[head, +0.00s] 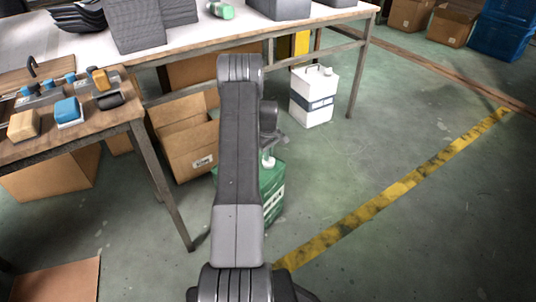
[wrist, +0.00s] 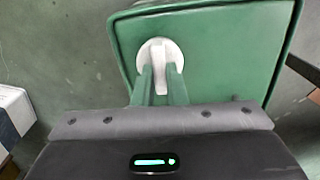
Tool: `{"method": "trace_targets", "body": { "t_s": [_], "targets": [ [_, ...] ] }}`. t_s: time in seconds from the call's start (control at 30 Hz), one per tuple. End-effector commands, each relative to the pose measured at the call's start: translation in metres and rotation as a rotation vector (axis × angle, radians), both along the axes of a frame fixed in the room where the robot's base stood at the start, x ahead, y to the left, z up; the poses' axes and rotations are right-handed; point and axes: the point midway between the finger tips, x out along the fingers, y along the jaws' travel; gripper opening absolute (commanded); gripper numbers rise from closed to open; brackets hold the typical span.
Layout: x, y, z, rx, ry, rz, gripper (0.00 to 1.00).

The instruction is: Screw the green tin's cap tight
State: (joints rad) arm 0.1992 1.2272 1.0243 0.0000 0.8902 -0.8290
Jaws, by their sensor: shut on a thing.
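The green tin (head: 272,190) stands on the floor, mostly hidden behind my arm in the head view. In the wrist view its flat top (wrist: 222,60) fills the middle of the picture. Its round white cap (wrist: 160,48) has a raised grip ridge across it. My gripper (wrist: 162,78) is above the tin with its two fingers shut on the cap's ridge, one on each side. In the head view the cap (head: 268,162) shows small just below my gripper (head: 270,146). The lower part of the cap is partly hidden by the fingers in the wrist view.
A white canister (head: 312,98) stands on the floor behind and right of the tin. An open cardboard box (head: 187,145) is close behind on the left. A wooden table (head: 125,118) stands at the left, a long bench (head: 200,45) behind. The floor to the right is clear.

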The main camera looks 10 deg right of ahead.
Motion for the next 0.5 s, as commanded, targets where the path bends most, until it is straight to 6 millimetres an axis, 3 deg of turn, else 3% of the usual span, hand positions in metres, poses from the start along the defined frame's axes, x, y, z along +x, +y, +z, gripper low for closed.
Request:
{"method": "trace_targets", "body": {
  "t_s": [0.5],
  "targets": [
    [0.0007, -0.0015, 0.0004, 0.0, 0.0, -0.488, 0.0]
  ]
}}
